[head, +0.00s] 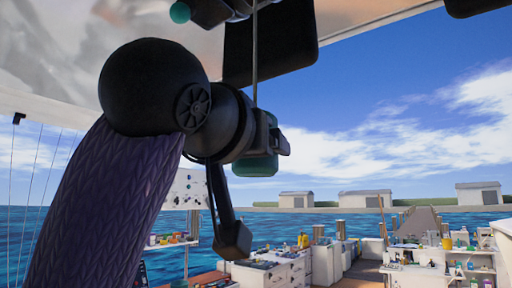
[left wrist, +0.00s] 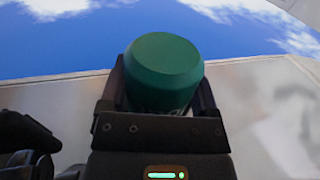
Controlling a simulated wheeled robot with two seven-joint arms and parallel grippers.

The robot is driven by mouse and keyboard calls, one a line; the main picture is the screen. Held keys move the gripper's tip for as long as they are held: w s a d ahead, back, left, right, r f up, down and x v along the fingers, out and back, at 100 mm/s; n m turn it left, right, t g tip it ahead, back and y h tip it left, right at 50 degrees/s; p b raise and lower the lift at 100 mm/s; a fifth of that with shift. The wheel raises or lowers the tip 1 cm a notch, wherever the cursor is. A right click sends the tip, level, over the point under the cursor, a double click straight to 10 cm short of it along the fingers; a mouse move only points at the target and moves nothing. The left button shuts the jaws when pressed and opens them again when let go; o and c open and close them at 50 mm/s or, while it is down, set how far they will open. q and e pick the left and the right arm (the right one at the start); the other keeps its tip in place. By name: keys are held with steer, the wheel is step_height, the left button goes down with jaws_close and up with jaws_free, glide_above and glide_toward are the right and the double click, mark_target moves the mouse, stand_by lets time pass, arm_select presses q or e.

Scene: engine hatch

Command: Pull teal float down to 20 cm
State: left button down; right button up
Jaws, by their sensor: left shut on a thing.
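The teal float (head: 257,164) hangs on a thin dark cord (head: 255,60) that runs up toward the overhead hatch. My left gripper (head: 270,142) is shut on the float, and the arm comes in from the left and covers part of it. In the left wrist view the float (left wrist: 163,72) sits between the two fingers (left wrist: 162,98), with its rounded end standing out past them. My right gripper is not in view.
A pale overhead panel (head: 60,45) and a dark panel (head: 270,48) are above the arm. A small teal ball (head: 180,12) is at the top. Cluttered white benches (head: 285,268) stand below, with water and sheds beyond. Open air lies right of the float.

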arm_select(q)
steer(key=shift+f+b, duration=0.35)
steer(key=shift+f, duration=0.35)
jaws_free()
steer(key=b+v, duration=0.3)
steer(key=v, duration=0.7)
